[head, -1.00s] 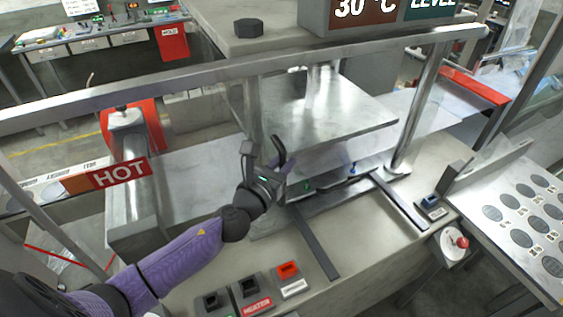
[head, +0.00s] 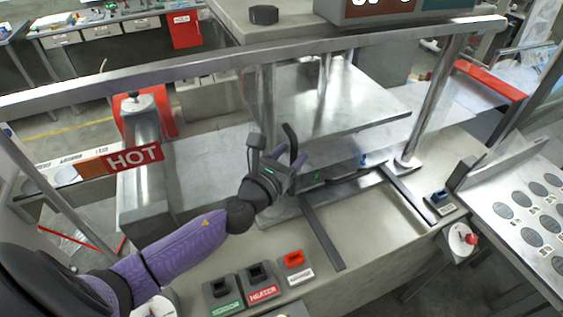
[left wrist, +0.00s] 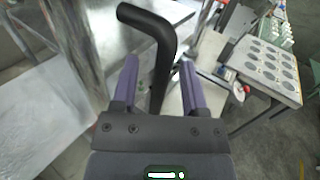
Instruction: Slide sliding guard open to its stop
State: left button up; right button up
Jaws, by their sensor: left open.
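The sliding guard is hard to make out. A pale, see-through band (head: 343,163) below the upper metal plate seems to be its panel, with a dark bar (head: 350,177) along its lower edge. Two dark rails (head: 322,232) run forward along the bench top. My left gripper (head: 292,167) is at the left end of the dark bar. A black curved bar (head: 291,138) rises at its fingers. In the left wrist view the bar (left wrist: 160,45) stands between the two open purple fingers (left wrist: 157,82); contact cannot be told. My right gripper is not in view.
A metal beam (head: 200,70) crosses above my arm, with a slanted post (head: 435,95) at right. A red HOT sign (head: 135,157) hangs at left. Switch boxes (head: 258,283) stand on the front bench. A panel with dark discs (head: 530,215) is at right.

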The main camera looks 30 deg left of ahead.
pick_arm(q)
jog(key=s+b, duration=0.1)
jog(key=s, duration=0.8)
jog(key=shift+a, duration=0.35)
